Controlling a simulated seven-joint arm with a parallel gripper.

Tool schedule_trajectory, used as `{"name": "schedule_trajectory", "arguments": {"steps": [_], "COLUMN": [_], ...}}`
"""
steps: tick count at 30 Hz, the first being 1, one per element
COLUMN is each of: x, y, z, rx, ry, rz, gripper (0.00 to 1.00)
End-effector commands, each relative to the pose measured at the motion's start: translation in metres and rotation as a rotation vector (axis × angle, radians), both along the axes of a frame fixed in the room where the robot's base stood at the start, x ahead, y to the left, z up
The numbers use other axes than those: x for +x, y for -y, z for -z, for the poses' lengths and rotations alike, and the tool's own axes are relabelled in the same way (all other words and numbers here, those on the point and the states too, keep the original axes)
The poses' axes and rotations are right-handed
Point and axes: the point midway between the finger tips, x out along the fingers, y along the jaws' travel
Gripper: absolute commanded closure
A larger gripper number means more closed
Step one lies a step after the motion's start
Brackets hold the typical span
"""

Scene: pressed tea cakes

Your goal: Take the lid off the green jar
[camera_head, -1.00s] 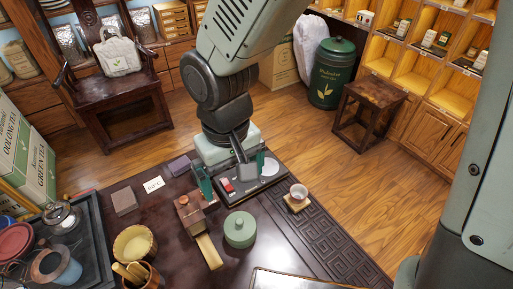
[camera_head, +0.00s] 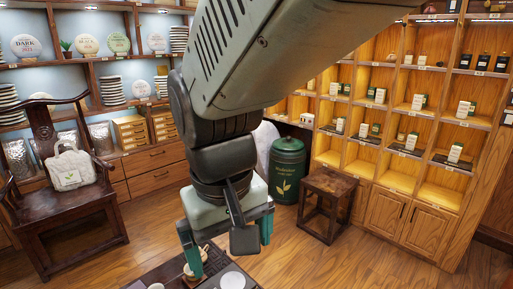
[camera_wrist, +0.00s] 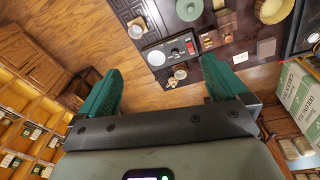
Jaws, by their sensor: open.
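The green jar (camera_wrist: 189,9) shows only in the wrist view, as a pale green round top at the upper edge, partly cut off, on the dark table. Whether its lid is on cannot be seen clearly there. In the head view the jar is out of the picture. My gripper (camera_head: 230,255) is open and empty, pointing down above the table's far end. In the wrist view my gripper (camera_wrist: 158,66) has its two green fingers wide apart, with the jar well beyond them.
A large dark green canister (camera_head: 287,170) and a wooden stool (camera_head: 327,200) stand on the floor behind. Floor around them is open.

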Motion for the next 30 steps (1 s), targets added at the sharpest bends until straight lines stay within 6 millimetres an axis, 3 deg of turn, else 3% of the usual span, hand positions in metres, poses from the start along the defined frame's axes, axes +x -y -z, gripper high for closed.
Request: {"name": "schedule_trajectory", "arguments": {"steps": [3,6,12,18,30], "x": [-0.006,-0.019,-0.04,-0.047,-0.045], "y": [0.058,0.097,0.142,0.154,0.153], "z": [-0.026,-0.04,-0.06,-0.065,-0.065], "rx": [0.044,0.103,0.169,0.176,0.173], "ry": [0.112,0.186,0.316,0.358,0.355], "rz": [0.211,0.366,0.468,0.471,0.464], "gripper": [0.0,0.0,0.0,0.0,0.0]}}
